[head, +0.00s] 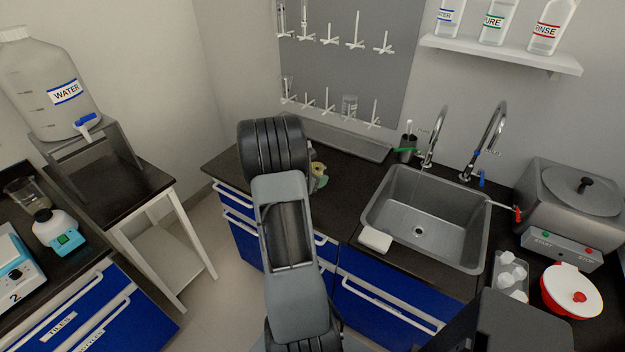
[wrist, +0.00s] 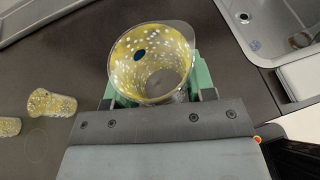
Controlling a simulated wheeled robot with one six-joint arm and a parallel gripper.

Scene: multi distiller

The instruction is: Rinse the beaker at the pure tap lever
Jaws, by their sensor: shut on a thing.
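My gripper (wrist: 155,88) is shut on a clear beaker (wrist: 150,62) coated with yellow, white-speckled residue and one dark spot. The beaker's open mouth faces the wrist camera. In the head view my arm hides most of the gripper; a bit of the yellow beaker (head: 319,178) shows right of it, over the dark counter. The sink has two curved taps. The left tap (head: 441,130) has a green lever (head: 404,150) beside it, matching the green PURE bottle label; no label shows on the lever. The right tap (head: 497,125) has a blue lever (head: 481,179).
The grey sink (head: 385,205) lies right of my gripper, with a white block (head: 375,240) on its front edge. A distiller (head: 570,205) with a red lever (head: 517,213) stands further right. Two more yellow-speckled vessels (wrist: 50,103) appear left in the wrist view.

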